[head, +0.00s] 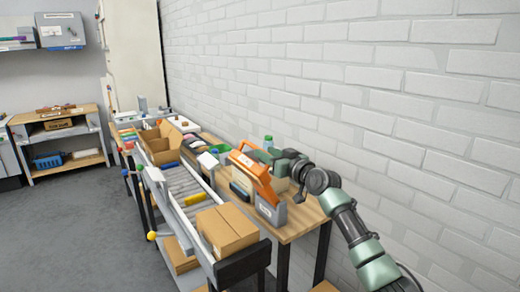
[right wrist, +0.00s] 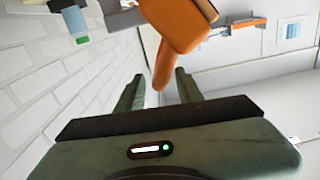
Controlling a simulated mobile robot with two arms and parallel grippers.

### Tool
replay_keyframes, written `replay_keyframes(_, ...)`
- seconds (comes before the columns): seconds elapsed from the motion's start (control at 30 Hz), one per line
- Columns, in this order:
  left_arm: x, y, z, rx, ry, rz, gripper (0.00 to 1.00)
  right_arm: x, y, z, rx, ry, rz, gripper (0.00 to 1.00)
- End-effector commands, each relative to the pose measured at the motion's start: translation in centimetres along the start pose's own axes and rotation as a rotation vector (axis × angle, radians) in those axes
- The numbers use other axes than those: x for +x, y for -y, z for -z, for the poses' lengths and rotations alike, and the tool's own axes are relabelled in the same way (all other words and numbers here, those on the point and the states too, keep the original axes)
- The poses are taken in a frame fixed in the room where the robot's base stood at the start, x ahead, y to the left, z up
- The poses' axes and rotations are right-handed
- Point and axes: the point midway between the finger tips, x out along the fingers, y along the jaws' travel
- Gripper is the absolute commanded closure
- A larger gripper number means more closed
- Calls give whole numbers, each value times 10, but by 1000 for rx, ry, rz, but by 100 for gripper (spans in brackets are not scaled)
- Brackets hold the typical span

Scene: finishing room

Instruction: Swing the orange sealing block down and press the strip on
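The orange sealing block (head: 256,172) is part of a machine with a grey end (head: 272,213) on the wooden bench. It is tilted, its upper end toward the back left. My right gripper (head: 265,155) is beside its upper part. In the right wrist view, the orange piece (right wrist: 180,30) has a rounded end reaching down between the tips of my right gripper (right wrist: 158,78). The fingers stand apart, with gaps on both sides of the orange end. I cannot make out the strip. My left gripper is not in view.
A cardboard box (head: 227,230) sits on the roller conveyor (head: 184,190) in front of the bench. An open carton (head: 160,142) is farther back. The floor at left is clear.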

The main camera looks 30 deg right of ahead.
Motion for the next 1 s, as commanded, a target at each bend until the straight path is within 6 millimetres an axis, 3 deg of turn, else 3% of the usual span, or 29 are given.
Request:
replay_keyframes(0.1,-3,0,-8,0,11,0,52,18,1,0,3,0,0,64)
replay_keyframes(0.3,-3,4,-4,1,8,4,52,34,0,0,3,0,0,64)
replay_keyframes(0.67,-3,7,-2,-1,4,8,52,38,1,-1,0,1,1,64)
replay_keyframes(0.8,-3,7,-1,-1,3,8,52,38,1,-1,0,1,0,100)
replay_keyframes(1.0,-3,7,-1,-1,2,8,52,37,0,-1,-1,1,0,100)
